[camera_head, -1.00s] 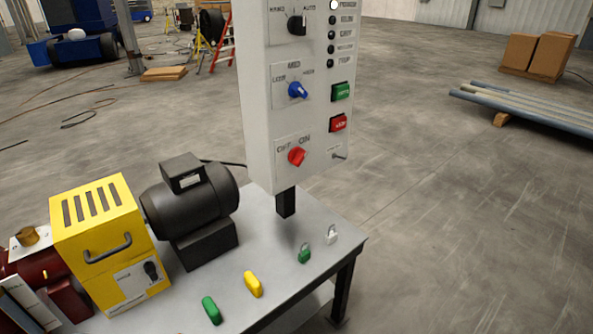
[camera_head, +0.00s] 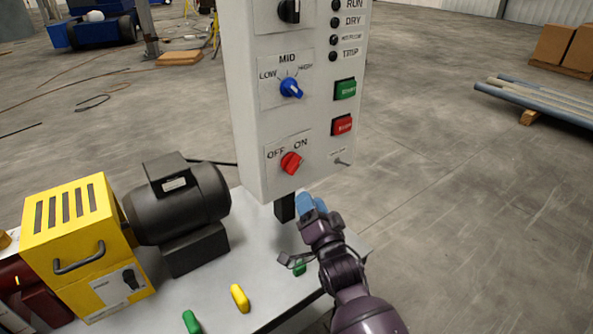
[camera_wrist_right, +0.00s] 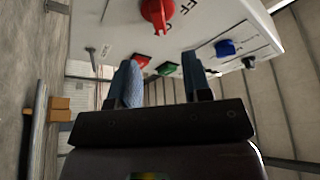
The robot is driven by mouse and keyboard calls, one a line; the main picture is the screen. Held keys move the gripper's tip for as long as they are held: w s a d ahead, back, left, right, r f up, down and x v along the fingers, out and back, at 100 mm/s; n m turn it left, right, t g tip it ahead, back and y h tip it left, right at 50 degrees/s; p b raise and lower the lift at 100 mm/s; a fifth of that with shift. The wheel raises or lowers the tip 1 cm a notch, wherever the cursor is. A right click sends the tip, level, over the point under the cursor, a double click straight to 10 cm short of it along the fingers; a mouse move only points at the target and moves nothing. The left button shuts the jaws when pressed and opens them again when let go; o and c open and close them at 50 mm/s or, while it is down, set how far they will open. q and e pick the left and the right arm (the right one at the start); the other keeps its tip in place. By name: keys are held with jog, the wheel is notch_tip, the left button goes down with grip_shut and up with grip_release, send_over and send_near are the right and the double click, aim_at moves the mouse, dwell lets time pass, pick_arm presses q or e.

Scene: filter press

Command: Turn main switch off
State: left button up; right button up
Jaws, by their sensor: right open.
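The main switch is a red rotary knob (camera_head: 291,162) on a plate marked OFF and ON, low on the white control box (camera_head: 250,120). Its pointer appears to lean toward ON. My right gripper (camera_head: 312,203) is below and slightly right of the knob, apart from it, with blue fingertips pointing up. In the right wrist view the red knob (camera_wrist_right: 157,14) is at the top, beyond the fingers. The right gripper (camera_wrist_right: 163,78) is open there with nothing between its fingers. My left gripper is in neither current view.
A blue selector (camera_head: 291,88), green start button (camera_head: 345,89), red stop button (camera_head: 342,125) and small toggle (camera_head: 342,162) are nearby. A black motor (camera_head: 185,200) and yellow housing (camera_head: 75,240) stand left on the table (camera_head: 215,285). A green padlock (camera_head: 299,268) is partly hidden.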

aim_at(296, 168)
jog(key=b+x, duration=0.1)
jog(key=x, duration=0.9)
jog(key=shift+w+f, duration=0.1)
jog(key=shift+w, duration=0.05)
grip_shut()
